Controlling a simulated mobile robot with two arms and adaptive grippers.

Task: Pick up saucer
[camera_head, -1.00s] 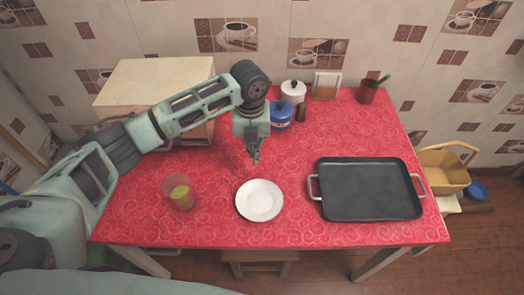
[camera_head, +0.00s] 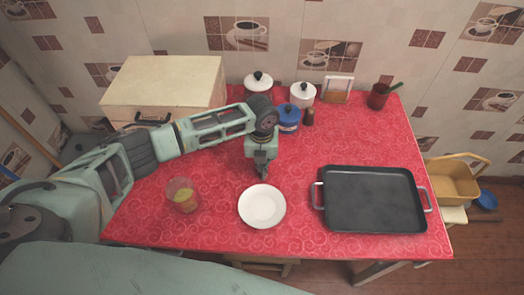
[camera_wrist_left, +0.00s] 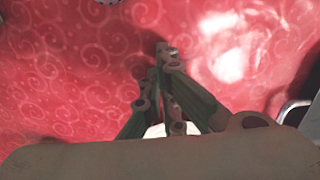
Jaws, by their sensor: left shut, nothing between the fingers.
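A white saucer (camera_head: 262,206) lies flat on the red oilcloth near the front middle of the table. My left gripper (camera_head: 263,174) points down just behind the saucer's far rim in the head view. Its fingers are together with nothing between them; I cannot tell its exact height above the cloth. In the left wrist view, the closed fingers (camera_wrist_left: 162,52) are over bare red cloth. A small pale patch (camera_wrist_left: 155,131) shows behind the fingers, perhaps part of the saucer, mostly hidden. My right gripper is not in view.
A glass with yellowish liquid (camera_head: 183,196) stands left of the saucer, and a black tray (camera_head: 372,198) lies to its right. A beige box (camera_head: 165,85), lidded pots (camera_head: 302,95), a blue canister (camera_head: 288,118) and a dark red cup (camera_head: 378,96) stand at the back.

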